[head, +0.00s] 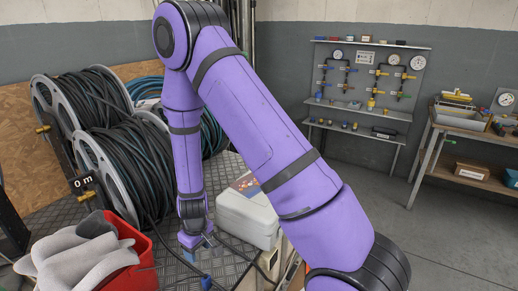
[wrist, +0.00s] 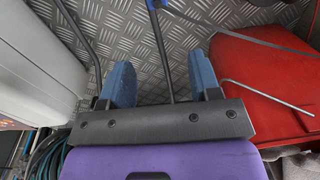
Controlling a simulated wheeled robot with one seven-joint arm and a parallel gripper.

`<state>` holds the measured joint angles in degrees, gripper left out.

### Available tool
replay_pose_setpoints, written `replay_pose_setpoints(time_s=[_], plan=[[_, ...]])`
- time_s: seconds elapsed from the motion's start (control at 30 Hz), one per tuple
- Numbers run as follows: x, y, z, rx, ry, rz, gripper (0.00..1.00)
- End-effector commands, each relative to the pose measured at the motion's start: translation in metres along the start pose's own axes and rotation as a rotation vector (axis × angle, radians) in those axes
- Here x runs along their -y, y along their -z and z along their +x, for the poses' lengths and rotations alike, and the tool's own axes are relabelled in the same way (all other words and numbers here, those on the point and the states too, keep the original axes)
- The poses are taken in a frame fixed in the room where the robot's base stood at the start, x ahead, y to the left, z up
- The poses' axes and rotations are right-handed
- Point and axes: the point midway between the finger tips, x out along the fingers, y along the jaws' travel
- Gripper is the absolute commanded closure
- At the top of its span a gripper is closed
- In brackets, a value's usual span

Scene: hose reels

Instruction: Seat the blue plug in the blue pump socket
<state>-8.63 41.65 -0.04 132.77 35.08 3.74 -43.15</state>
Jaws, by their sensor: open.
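My gripper (head: 200,252) points down over the metal tread-plate surface, its blue-tipped fingers apart and nothing clamped between them. In the wrist view my gripper (wrist: 162,80) shows its two blue fingers with a thin dark hose (wrist: 162,55) passing between or beneath them. A small blue piece at the end of that hose, probably the blue plug (wrist: 157,4), is cut by the top edge, beyond the fingertips. In the head view a small blue piece, likely the same plug (head: 206,283), lies just in front of my gripper. I cannot make out the blue pump socket.
A white case (head: 247,215) stands right of my gripper. A red bin (head: 135,265) with grey cloth-like items is on the left. Large hose reels (head: 120,170) stand behind it. Loose dark hoses cross the tread plate (head: 175,270). A gauge panel (head: 365,80) is on the far wall.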

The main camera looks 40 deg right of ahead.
Motion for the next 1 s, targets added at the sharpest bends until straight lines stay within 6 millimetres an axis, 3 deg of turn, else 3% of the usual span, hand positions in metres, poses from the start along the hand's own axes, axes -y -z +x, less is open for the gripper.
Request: replay_pose_setpoints(time_s=[0.03,0.2,0.47,0.77,1.0], plan=[[0.000,0.006,-0.021,-0.026,0.008,0.006,0.43],[0.001,0.015,-0.082,-0.083,0.038,0.026,0.43],[0.003,0.011,-0.173,-0.157,0.066,0.053,0.43],[0.004,-0.019,-0.267,-0.230,0.068,0.083,0.43],[0.006,-0.058,-0.331,-0.281,0.047,0.114,0.43]])
